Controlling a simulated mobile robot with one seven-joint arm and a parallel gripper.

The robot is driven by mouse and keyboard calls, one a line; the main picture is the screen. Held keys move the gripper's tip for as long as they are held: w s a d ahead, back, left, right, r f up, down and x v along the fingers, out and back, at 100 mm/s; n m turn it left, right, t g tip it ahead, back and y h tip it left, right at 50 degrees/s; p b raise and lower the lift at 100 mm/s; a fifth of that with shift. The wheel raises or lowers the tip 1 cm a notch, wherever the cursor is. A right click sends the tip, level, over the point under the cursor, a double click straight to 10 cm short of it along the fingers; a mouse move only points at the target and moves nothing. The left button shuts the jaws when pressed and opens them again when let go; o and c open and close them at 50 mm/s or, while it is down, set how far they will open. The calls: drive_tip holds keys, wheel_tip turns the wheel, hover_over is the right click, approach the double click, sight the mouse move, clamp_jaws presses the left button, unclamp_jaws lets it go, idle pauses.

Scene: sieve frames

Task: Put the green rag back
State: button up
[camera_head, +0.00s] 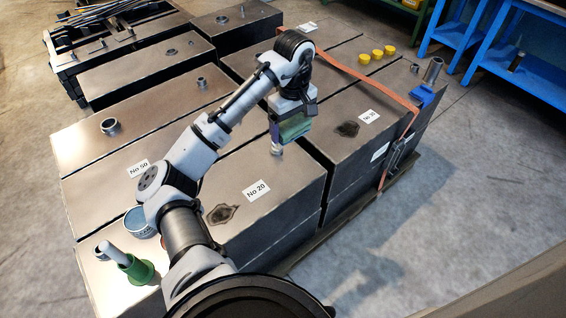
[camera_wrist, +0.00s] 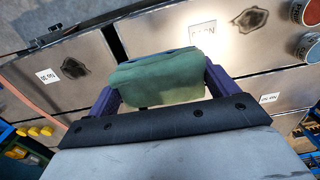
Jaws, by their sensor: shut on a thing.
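The green rag (camera_head: 293,127) is held in my gripper (camera_head: 290,117), above the metal boxes near the box labelled No 20 (camera_head: 257,189). In the wrist view the rag (camera_wrist: 158,78) spans the space between the two purple fingers of my gripper (camera_wrist: 160,85), which is shut on it. The rag looks folded or bunched.
A green funnel-like piece (camera_head: 138,270) and a blue-topped can (camera_head: 139,222) stand on the near left box. Several yellow caps (camera_head: 377,54), an orange strap (camera_head: 372,78) and a blue cloth-like item (camera_head: 422,97) lie on the right boxes. Blue shelving (camera_head: 530,75) stands at the back right.

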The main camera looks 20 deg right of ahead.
drive_tip(key=shift+w+f, duration=0.2)
drive_tip(key=shift+w, duration=0.05)
drive_tip(key=b, duration=0.3)
hover_over(289, 177)
wheel_tip(289, 177, down, 15)
drive_tip(key=shift+s+d+r, duration=0.1)
drive_tip(key=shift+s, duration=0.05)
drive_tip(key=shift+f, duration=2.35)
drive_tip(key=o, duration=0.5)
drive_tip(key=shift+f, duration=0.15)
drive_tip(key=shift+o, duration=1.3)
wheel_tip(289, 177, up, 12)
drive_tip(key=p, duration=0.2)
